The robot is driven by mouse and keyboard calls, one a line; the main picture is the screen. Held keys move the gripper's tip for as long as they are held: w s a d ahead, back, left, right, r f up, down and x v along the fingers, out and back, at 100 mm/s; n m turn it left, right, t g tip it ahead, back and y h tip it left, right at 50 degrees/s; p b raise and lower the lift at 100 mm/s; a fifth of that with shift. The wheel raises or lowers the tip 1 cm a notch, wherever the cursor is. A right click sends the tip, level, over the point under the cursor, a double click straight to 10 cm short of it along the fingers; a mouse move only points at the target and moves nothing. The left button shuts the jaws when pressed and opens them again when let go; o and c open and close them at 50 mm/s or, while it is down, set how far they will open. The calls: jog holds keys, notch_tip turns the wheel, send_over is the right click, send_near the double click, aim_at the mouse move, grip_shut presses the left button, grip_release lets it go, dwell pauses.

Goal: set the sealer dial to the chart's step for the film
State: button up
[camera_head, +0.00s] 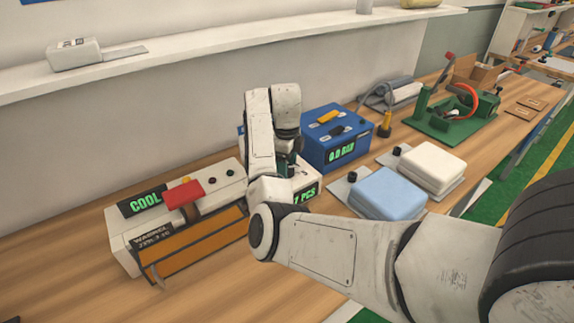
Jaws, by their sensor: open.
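The sealer (120,232) is a white box at the left of the bench, with a green-lit "COOL" display (145,201), a red block (183,193) and a long orange bar (200,245). A dark label on its front is too small to read surely. Small dark knobs (213,172) sit on its top; I cannot tell which is the dial. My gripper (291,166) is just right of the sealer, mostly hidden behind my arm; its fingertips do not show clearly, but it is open. I see no readable chart, and cannot make out the film.
A white box reading "PCS" (308,191) is partly behind my arm. A blue box with a display (335,151), pale blue (388,193) and cream (432,167) pads on plates, and a green machine (440,122) stand to the right. The front left bench is clear.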

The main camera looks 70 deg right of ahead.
jog(key=shift+f, duration=0.35)
jog(key=shift+c, duration=0.2)
jog(key=c, duration=1)
jog(key=shift+r+n+p, duration=0.1)
jog(key=shift+n+p, duration=0.3)
jog(key=shift+p, duration=0.05)
jog(key=n+p, duration=0.2)
jog(key=shift+r+n+p, duration=0.15)
jog(key=shift+n+p, duration=0.15)
jog(key=shift+n, duration=0.1)
jog(key=n+p, duration=0.2)
jog(key=n, duration=0.1)
jog(key=shift+n+p, duration=1.05)
jog(key=shift+n, duration=0.55)
jog(key=shift+f, duration=0.2)
